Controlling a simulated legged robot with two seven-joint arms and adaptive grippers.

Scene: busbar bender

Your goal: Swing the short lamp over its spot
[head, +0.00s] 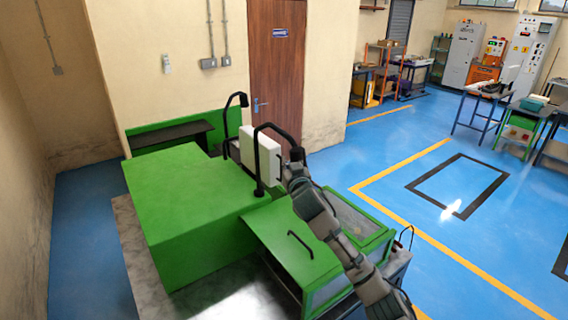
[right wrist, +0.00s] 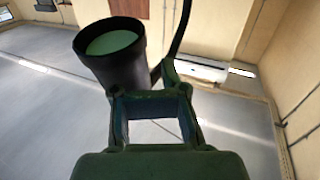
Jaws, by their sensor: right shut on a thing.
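Two black gooseneck lamps stand at the green machine (head: 185,215). The far lamp (head: 228,118) rises behind the white box (head: 258,155), its head bent over to the right. The near lamp (head: 260,160) stands in front of the box and arches right to my right gripper (head: 296,163). I cannot tell for sure which is the short one. The right gripper is shut on the near lamp by its head end. In the right wrist view the lamp's black cup (right wrist: 112,50) and curved arm (right wrist: 180,35) show just beyond the fingers (right wrist: 155,105). The exact grip point is partly hidden. My left gripper is out of view.
A green cover with a black handle (head: 301,244) and a clear-windowed box (head: 345,270) lie below my right arm. A wooden door (head: 277,80) is behind the machine. Blue floor (head: 400,170) is open to the right; workbenches (head: 520,115) stand farther off.

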